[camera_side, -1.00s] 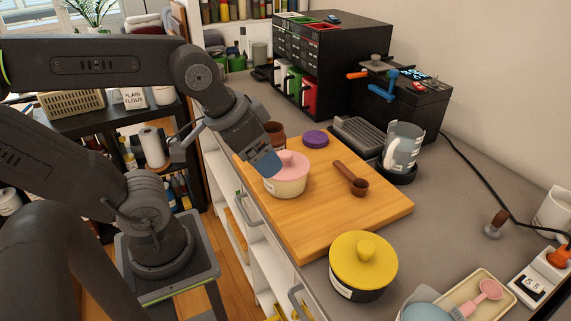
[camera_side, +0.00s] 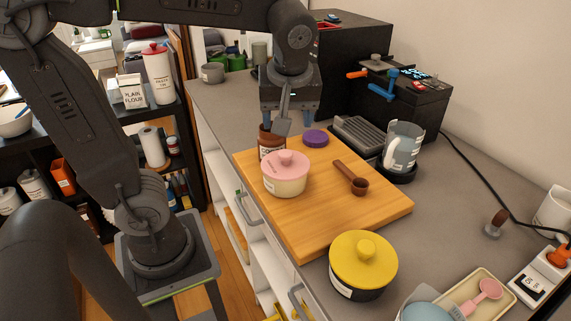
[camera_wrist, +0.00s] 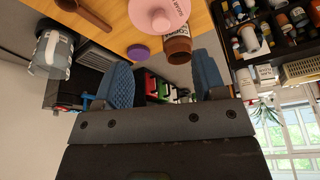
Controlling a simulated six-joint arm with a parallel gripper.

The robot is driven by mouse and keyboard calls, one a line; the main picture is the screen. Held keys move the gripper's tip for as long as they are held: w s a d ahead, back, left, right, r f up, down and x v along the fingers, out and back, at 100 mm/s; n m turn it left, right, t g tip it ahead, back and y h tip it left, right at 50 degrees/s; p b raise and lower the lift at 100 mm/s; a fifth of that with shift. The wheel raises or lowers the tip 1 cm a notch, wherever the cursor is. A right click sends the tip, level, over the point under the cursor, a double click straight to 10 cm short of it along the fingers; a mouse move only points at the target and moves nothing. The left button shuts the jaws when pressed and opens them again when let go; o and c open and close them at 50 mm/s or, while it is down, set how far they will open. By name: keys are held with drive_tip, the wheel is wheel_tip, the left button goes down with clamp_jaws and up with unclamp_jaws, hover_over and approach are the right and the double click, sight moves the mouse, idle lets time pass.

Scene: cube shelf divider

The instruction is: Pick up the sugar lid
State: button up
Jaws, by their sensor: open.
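The pink sugar lid (camera_side: 287,162) with a round knob sits on a cream pot (camera_side: 285,186) on the wooden board. Lettering on the lid shows in the wrist view (camera_wrist: 157,14), at the top. My gripper (camera_side: 288,122) is above the back edge of the board, behind the pot and apart from the lid. Its blue fingers are open, with nothing held; they also show in the wrist view (camera_wrist: 162,72). A grey part of the gripper hides some of the brown jar behind the pot.
The brown jar (camera_side: 268,147) stands close behind the pot. A purple lid (camera_side: 315,138) and a brown scoop (camera_side: 351,179) lie on the board (camera_side: 320,215). A yellow-lidded pot (camera_side: 363,260) stands in front.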

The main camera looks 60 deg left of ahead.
drive_tip(key=w+n+y, duration=0.1)
drive_tip(key=w+n, duration=0.1)
drive_tip(key=n, duration=0.1)
hover_over(286, 153)
drive_tip(key=d, duration=0.2)
drive_tip(key=shift+n+g, duration=0.4)
wheel_tip(286, 153, down, 7)
drive_tip(key=shift+s+r, duration=0.15)
drive_tip(key=shift+r, duration=0.05)
drive_tip(key=shift+d+x, duration=0.2)
drive_tip(key=shift+x, duration=2.95)
drive_tip(key=c, duration=1)
